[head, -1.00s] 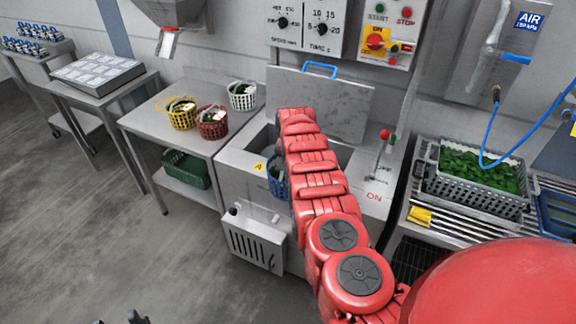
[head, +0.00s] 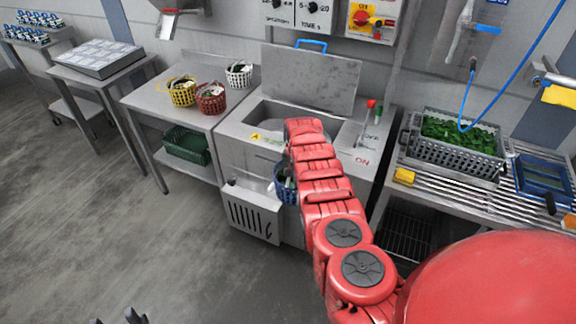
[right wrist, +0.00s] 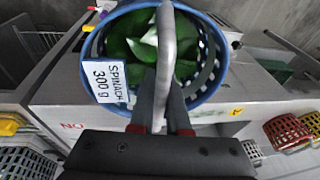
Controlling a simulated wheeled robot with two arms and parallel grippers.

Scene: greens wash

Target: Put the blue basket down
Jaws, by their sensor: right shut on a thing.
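The blue basket (head: 284,186) hangs in front of the sink unit in the head view, partly hidden behind my right arm. In the right wrist view the blue basket (right wrist: 212,82) fills the top middle. It holds green leaves (right wrist: 150,45) and bears a white label (right wrist: 107,80) reading SPINACH 300 g. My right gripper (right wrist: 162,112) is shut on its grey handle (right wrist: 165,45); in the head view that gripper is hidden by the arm. My left gripper (head: 121,319) shows only its dark tips at the bottom edge, apart, with nothing seen between them.
The left table (head: 190,118) carries a yellow basket (head: 182,92), a red basket (head: 210,98) and a white basket (head: 239,73). Its front part is bare. A green crate (head: 186,146) sits on the shelf below. The sink (head: 262,112) has a raised lid (head: 310,75).

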